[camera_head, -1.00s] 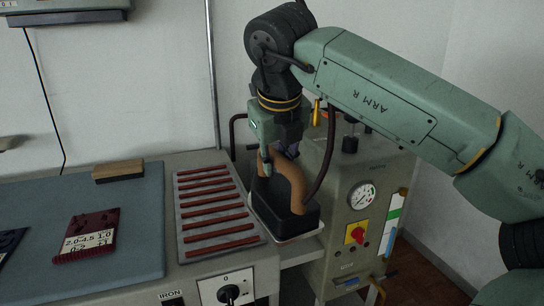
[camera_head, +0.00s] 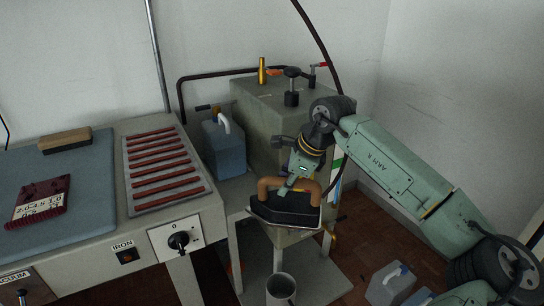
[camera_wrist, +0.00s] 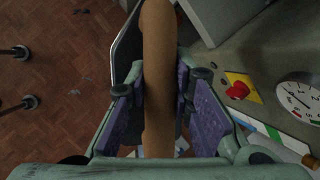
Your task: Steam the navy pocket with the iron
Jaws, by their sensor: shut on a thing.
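The iron (camera_head: 285,212) has a dark body, a pale sole edge and a tan curved handle. My gripper (camera_head: 297,184) is shut on that handle, and the iron hangs in front of the boiler, right of the table's edge. In the wrist view, the tan handle (camera_wrist: 157,90) runs between the purple pads of my gripper (camera_wrist: 158,105). The navy pocket is not in view now. A maroon pocket (camera_head: 38,203) with a pale number label lies on the blue-grey ironing pad (camera_head: 85,205) at the far left.
The ribbed iron rest (camera_head: 163,172) is empty at the table's right end. A wooden block (camera_head: 64,141) lies on the pad. A blue jug (camera_head: 225,150) stands beside the boiler (camera_head: 265,115). A mug (camera_head: 281,290) stands low in front; another jug (camera_head: 390,284) is on the floor.

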